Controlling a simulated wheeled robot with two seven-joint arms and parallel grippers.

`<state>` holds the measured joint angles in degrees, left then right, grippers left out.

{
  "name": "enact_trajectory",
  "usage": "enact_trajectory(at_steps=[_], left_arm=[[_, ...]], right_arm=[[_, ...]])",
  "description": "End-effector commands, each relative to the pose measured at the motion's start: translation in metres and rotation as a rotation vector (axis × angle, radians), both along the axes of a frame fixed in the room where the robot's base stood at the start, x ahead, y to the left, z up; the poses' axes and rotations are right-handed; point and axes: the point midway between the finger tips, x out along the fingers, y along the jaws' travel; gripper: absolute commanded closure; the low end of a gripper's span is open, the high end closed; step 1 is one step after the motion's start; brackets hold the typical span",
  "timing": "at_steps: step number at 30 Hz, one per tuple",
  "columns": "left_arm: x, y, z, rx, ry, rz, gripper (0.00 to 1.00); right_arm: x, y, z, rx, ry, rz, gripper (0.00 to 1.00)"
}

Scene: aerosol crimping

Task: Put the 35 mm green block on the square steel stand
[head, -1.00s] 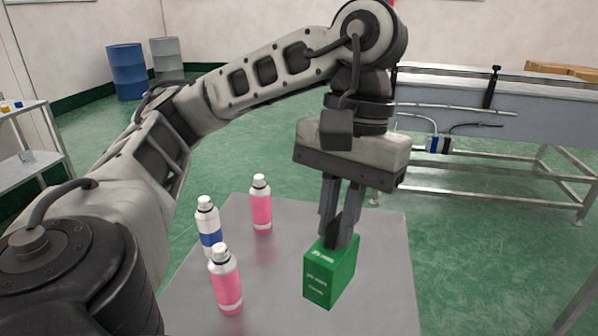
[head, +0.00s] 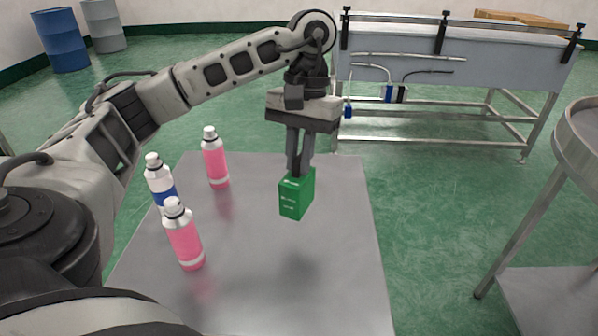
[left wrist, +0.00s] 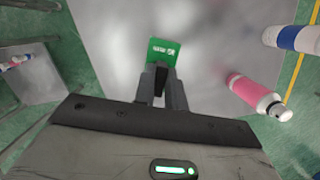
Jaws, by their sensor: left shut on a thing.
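The green block (head: 297,195) is held in my left gripper (head: 298,172), which points down over the grey steel-topped table (head: 335,240). A dark shadow lies on the table below the block, and the block looks raised off it. In the left wrist view the block (left wrist: 163,51) shows beyond the fingertips (left wrist: 160,75), its green face with white print partly visible. I cannot tell which surface is the square steel stand. My right gripper is not in view.
Two pink bottles (head: 215,158) (head: 183,235) and a white-and-blue bottle (head: 160,182) stand at the table's left. A steel stand with a round, rimmed top (head: 585,150) and lower shelf is at the right. A conveyor (head: 450,75) stands behind. The table's right half is clear.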

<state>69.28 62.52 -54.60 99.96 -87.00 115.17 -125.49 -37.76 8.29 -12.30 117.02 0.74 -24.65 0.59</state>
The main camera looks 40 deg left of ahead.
Motion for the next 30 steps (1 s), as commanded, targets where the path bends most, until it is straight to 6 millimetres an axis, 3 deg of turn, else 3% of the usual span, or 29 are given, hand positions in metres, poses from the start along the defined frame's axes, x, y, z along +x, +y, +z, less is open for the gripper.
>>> enact_trajectory(at_steps=[6, 17, 18, 20, 30], left_arm=[[0.0, 0.001, -0.029, 0.001, 0.001, 0.001, 1.0], [0.0, 0.0, -0.036, -0.001, -0.001, 0.0, 1.0], [0.0, 0.0, -0.034, 0.0, 0.0, 0.0, 0.79], [0.0, 0.0, -0.034, 0.0, 0.0, 0.0, 0.66], [0.0, 0.0, -0.029, 0.0, 0.0, 0.0, 0.66]], right_arm=[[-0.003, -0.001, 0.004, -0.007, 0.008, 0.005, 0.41], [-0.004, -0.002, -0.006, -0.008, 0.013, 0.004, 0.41], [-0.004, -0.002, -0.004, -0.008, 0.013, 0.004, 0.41], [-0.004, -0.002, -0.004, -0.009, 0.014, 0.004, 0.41], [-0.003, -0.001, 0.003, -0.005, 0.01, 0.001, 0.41]])
